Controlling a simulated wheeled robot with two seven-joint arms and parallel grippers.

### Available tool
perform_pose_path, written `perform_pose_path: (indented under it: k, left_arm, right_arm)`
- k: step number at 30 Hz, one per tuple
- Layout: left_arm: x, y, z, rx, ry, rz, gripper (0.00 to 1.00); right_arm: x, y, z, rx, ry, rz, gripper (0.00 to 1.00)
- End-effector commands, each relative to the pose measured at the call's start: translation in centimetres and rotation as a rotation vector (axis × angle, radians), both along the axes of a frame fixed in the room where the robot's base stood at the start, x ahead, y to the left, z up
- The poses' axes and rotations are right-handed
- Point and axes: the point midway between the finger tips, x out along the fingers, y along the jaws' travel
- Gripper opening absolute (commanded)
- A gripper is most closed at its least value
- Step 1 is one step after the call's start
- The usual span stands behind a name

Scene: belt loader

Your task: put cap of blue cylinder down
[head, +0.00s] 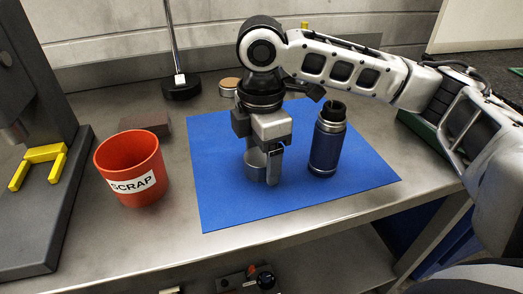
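The blue cylinder (326,146) stands upright on the right part of the blue mat (225,205), with a black neck showing at its top. My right gripper (265,168) points down over the middle of the mat, left of the cylinder. A silver, cup-like cap (255,163) is at its fingers, and the gripper looks shut on it. One finger hides the cap's right side. The cap is low, at or just above the mat; I cannot tell whether it touches. My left gripper is not in view.
A red SCRAP bin (131,166) stands left of the mat, with a brown block (146,125) behind it. A dark machine with a yellow fork (42,158) is at far left. A black-based stand (181,88) and round tan-topped item (229,84) are behind. The mat's front is clear.

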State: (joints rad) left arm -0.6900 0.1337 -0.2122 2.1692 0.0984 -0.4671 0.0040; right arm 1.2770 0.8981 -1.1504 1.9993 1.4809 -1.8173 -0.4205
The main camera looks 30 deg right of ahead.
Motion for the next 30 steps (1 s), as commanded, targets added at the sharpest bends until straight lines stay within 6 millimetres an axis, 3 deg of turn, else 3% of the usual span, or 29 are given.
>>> perform_pose_path:
  k: [8,22,30]
  left_arm:
    - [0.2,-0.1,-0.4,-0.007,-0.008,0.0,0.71]
    - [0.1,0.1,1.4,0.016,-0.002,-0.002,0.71]
    - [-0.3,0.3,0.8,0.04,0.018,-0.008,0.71]
  right_arm:
    - [0.1,0.0,0.9,0.001,-0.005,0.0,0.72]
    - [0.1,0.0,11.0,0.0,-0.003,0.0,0.72]
    - [0.1,0.0,13.0,0.0,-0.001,-0.001,0.72]
